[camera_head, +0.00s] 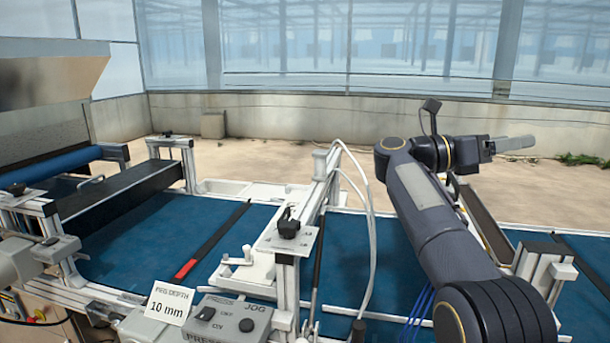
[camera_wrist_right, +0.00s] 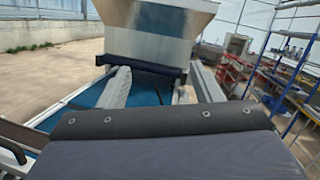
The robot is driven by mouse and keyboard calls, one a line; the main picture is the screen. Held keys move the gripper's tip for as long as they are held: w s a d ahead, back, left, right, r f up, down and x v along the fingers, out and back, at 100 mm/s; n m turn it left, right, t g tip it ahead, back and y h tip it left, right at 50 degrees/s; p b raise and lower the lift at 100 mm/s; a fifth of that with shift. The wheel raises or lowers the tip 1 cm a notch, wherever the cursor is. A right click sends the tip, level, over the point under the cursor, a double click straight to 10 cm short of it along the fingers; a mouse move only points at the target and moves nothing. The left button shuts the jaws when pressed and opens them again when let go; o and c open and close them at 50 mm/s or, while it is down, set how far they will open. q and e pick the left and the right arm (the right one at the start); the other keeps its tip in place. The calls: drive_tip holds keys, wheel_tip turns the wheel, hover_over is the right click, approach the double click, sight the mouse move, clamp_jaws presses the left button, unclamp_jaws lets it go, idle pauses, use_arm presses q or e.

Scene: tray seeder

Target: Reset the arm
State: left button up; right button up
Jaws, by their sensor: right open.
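My right arm reaches in from the lower right in the head view. Its gripper (camera_head: 515,143) is raised beyond the blue conveyor belt (camera_head: 345,250) and points to the right, in front of the bare floor. The right wrist view shows its two pale fingers spread apart (camera_wrist_right: 160,72), with nothing between them. The gripper is open and empty, and no object touches its fingertips. My left gripper does not show in either view.
A white frame post (camera_head: 288,290) and pale hoses (camera_head: 370,220) stand left of my right arm. A "10 mm" card (camera_head: 168,306) and a control box (camera_head: 228,322) are in front. The wrist view shows a metal hopper (camera_wrist_right: 155,30) and blue shelving (camera_wrist_right: 285,75).

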drive_tip(key=w+d+r+n+t+y, duration=0.2)
drive_tip(key=d+n+t, duration=0.7)
drive_tip(key=n+t, duration=0.5)
drive_tip(key=s+a+f+n+t+y, duration=0.1)
drive_tip(key=s+a+f+n+y, duration=0.6)
drive_tip(key=a+f+n+y, duration=0.5)
drive_tip(key=s+a+f+n+y, duration=0.6)
drive_tip(key=s+f+n+y, duration=0.25)
drive_tip(key=n, duration=0.75)
drive_tip(key=s+a+f+n+g+y, duration=0.1)
drive_tip(key=s+a+f+n+g, duration=0.25)
drive_tip(key=s+f, duration=0.6)
drive_tip(key=s+a+f+n+g+y, duration=0.1)
drive_tip(key=s+a+f+n+g, duration=0.3)
drive_tip(key=s+f, duration=0.5)
wheel_tip(320, 180, down, 10)
drive_tip(key=d+b, duration=0.1)
drive_tip(key=b, duration=0.9)
wheel_tip(320, 180, up, 16)
drive_tip(key=p, duration=1.6)
drive_tip(key=shift+s+r+g, duration=0.25)
drive_tip(key=shift+s+g, duration=0.15)
drive_tip(key=shift+g, duration=0.05)
